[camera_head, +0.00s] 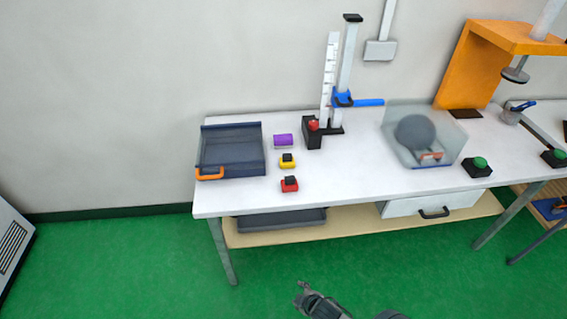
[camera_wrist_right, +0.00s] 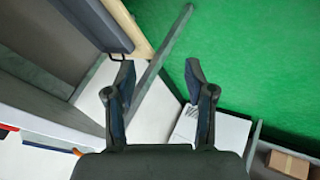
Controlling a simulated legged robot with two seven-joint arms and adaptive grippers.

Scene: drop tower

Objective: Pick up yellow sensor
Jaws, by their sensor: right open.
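The yellow sensor (camera_head: 287,163) is a small yellow block with a black top. It sits on the white table (camera_head: 350,187), between a purple cylinder (camera_head: 283,140) behind it and a red block with a black top (camera_head: 289,184) in front of it. My right gripper (camera_head: 302,291) is at the bottom of the head view, over the green floor, in front of the table and well away from the sensor. In the right wrist view its two fingers (camera_wrist_right: 158,82) are spread apart with nothing between them. My left gripper does not show.
A dark tray (camera_head: 233,168) with an orange handle stands left of the sensor. A drop tower (camera_head: 343,85) with a blue arm and a clear box (camera_head: 398,150) stand to the right. An orange press (camera_head: 470,62) and green buttons (camera_head: 479,163) are farther right. The table front is mostly clear.

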